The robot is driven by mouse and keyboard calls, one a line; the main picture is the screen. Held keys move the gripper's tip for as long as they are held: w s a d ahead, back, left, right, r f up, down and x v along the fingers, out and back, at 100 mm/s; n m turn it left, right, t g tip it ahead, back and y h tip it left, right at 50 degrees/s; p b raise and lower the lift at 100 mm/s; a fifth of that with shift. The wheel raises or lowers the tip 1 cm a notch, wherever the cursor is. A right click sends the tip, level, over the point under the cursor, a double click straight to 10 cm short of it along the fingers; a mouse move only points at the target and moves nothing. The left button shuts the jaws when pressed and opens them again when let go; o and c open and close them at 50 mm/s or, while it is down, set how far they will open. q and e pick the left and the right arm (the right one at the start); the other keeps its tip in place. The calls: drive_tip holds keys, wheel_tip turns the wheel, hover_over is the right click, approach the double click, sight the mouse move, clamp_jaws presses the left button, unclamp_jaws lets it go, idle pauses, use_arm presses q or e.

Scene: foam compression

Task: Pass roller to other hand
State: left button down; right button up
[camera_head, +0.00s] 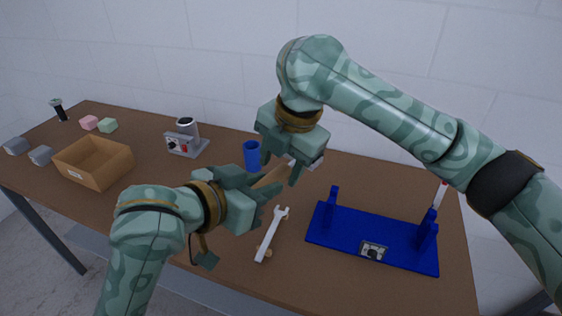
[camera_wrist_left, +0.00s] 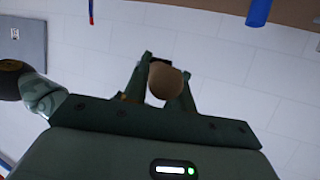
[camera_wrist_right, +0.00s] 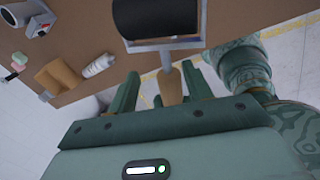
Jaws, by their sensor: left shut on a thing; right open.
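The roller's tan handle (camera_head: 271,178) lies between my two grippers above the table. My left gripper (camera_head: 267,193) is shut on the handle. The handle's rounded end (camera_wrist_left: 166,80) shows between the left fingers in the left wrist view. My right gripper (camera_head: 284,170) is open over the roller. In the right wrist view, the handle (camera_wrist_right: 170,84) is between the open right fingers (camera_wrist_right: 160,90), with a visible gap at the left finger. The black roller drum (camera_wrist_right: 156,17) and its metal frame show beyond. In the head view, the right gripper mostly hides the drum.
A blue cup (camera_head: 251,155) stands behind the grippers. A wrench (camera_head: 272,235) lies in front of them, and a blue stand (camera_head: 340,232) is at right. A cardboard box (camera_head: 83,172), foam blocks (camera_head: 107,125) and a grey device (camera_head: 184,145) are at left.

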use_arm(q)
drive_tip(key=shift+s+d, duration=0.1)
use_arm(e)
clamp_jaws()
use_arm(q)
drive_tip(key=c, duration=1.1)
unclamp_jaws()
use_arm(e)
drive_tip(key=shift+r, duration=0.1)
